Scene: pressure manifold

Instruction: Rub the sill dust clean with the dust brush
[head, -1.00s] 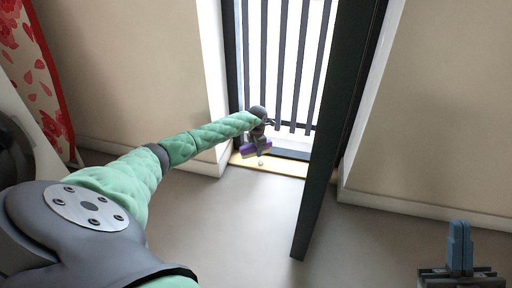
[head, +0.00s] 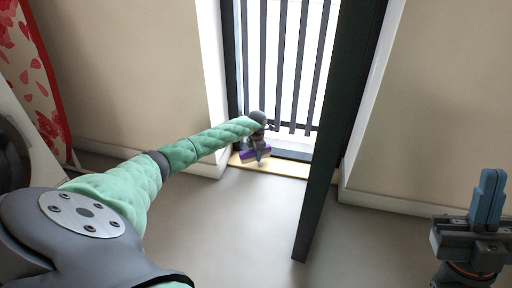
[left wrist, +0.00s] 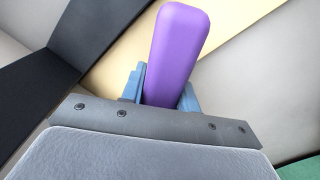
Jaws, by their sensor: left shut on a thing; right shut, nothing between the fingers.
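The purple dust brush (head: 250,156) is at the sill, low in the doorway. My left gripper (head: 261,152) is shut on it, and its arm reaches in from the left. In the left wrist view the brush (left wrist: 176,52) sticks up between the two blue fingers. The pale wooden sill (head: 290,168) runs along the foot of the doorway, and it also shows behind the brush in the left wrist view (left wrist: 238,18). I cannot tell whether the brush touches the sill. I cannot make out the dust. My right gripper (head: 488,192) is shut and empty at the lower right.
A dark open door (head: 335,130) stands right of the brush, its lower end out over the grey floor. Dark vertical bars (head: 285,65) fill the bright opening behind. Walls flank the doorway. A red-flowered cloth (head: 38,80) hangs at far left. The floor (head: 240,215) before the sill is clear.

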